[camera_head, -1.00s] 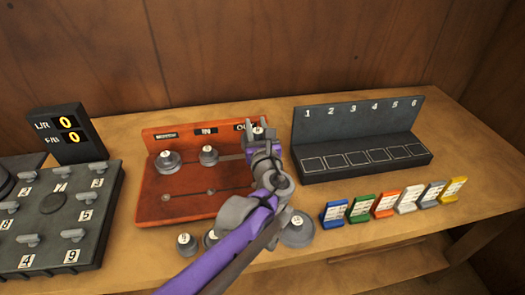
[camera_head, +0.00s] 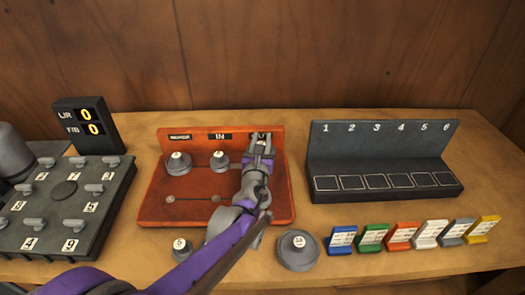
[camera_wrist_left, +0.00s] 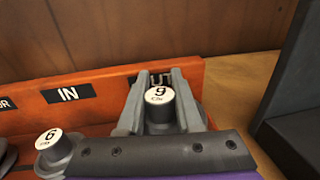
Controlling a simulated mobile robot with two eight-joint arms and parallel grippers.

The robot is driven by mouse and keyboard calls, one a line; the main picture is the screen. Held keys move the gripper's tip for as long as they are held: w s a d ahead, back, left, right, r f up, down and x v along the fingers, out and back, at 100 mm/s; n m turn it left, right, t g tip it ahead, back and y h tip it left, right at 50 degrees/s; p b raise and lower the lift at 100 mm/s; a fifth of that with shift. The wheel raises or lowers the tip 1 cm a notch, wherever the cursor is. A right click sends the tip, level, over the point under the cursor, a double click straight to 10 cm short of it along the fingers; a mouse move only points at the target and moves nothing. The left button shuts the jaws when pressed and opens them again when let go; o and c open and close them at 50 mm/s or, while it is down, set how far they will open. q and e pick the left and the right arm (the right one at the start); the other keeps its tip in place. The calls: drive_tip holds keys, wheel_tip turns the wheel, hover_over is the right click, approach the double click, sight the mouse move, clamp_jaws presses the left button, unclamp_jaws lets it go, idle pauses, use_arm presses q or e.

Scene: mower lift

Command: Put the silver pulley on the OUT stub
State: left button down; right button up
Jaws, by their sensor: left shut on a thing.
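My left gripper (camera_head: 261,143) is shut on a silver pulley, whose white cap reads 9 in the left wrist view (camera_wrist_left: 160,95). It holds the pulley upright at the right end of the red-orange board (camera_head: 160,205), in front of the partly hidden OUT label (camera_wrist_left: 162,77). The OUT stub is hidden by the gripper and pulley, so I cannot tell whether the pulley sits on it. A pulley (camera_head: 219,162) marked 6 stands below the IN label (camera_head: 219,136). Another pulley (camera_head: 176,163) stands at the board's left. My right gripper is not in view.
Loose pulleys stand in front of the board: a small one (camera_head: 180,248) and a large one (camera_head: 298,254). A black numbered rack (camera_head: 385,155) and coloured tags (camera_head: 400,235) are on the right. A black panel with knobs (camera_head: 110,205) and a display (camera_head: 88,125) are left.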

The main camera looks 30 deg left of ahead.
use_arm(q)
drive_tip(key=shift+f+b, duration=0.35)
drive_tip(key=shift+f, duration=1.25)
drive_tip(key=shift+f, duration=0.15)
drive_tip(key=c, duration=0.6)
unclamp_jaws()
drive_tip(key=shift+s+r, duration=0.1)
drive_tip(key=shift+r, duration=0.1)
drive_tip(key=p+v, duration=0.1)
drive_tip(key=v, duration=1.1)
